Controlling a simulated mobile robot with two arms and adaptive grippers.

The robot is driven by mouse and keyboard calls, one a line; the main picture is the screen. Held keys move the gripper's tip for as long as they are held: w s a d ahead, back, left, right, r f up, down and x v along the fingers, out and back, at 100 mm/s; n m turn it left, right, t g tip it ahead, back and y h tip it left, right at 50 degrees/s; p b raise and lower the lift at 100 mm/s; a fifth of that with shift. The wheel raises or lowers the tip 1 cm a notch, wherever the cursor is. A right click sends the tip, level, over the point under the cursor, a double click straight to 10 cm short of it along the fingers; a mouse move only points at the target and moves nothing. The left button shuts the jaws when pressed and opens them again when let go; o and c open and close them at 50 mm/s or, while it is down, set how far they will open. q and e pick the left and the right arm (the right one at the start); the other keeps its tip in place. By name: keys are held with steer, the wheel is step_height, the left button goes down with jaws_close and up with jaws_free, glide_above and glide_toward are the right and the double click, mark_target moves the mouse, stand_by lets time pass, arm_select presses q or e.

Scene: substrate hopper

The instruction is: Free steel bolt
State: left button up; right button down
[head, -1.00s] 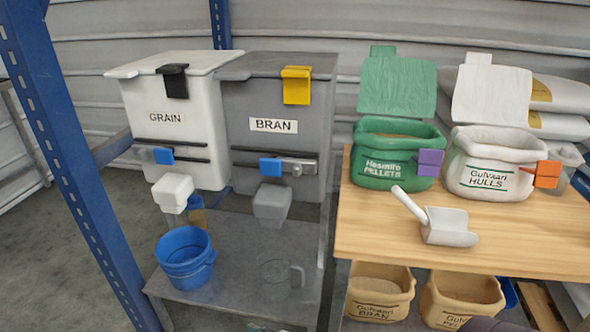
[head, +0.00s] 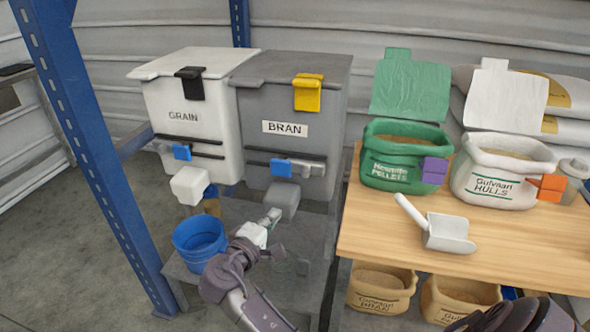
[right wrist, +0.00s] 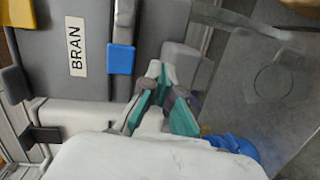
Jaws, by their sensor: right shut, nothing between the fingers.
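No loose steel bolt can be made out. The grey BRAN hopper (head: 287,105) has a steel slide (head: 305,168) with a blue handle (head: 281,167) on its front, above a grey spout (head: 283,199). In the right wrist view the blue handle (right wrist: 120,59) and steel slide (right wrist: 123,20) also show. My right gripper (head: 270,218) is just below and in front of that spout, shut and empty. Its green finger pads (right wrist: 165,95) lie close to the spout in the right wrist view; I cannot tell whether they touch it. My left gripper is out of view.
The white GRAIN hopper (head: 195,110) stands left. A blue bucket (head: 199,243) sits on the grey stand below, beside my arm. A wooden table (head: 375,235) with a white scoop (head: 445,235) and bags is right.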

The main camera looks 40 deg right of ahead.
mark_target(307, 176)
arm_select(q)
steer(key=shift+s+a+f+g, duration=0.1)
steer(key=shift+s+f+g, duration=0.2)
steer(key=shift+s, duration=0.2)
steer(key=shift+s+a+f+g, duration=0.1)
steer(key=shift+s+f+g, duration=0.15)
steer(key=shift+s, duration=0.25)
arm_select(e)
steer(key=r, duration=0.1)
steer(key=r+h, duration=0.1)
steer(key=r, duration=0.1)
steer(key=r+h, duration=0.1)
steer(key=shift+w+r+g, duration=0.4)
steer(key=x, duration=0.9)
steer(key=shift+w+d, duration=0.15)
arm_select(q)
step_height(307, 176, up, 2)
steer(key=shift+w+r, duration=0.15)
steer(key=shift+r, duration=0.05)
arm_select(e)
steer(key=shift+w+d, duration=0.15)
steer(key=shift+d, duration=0.15)
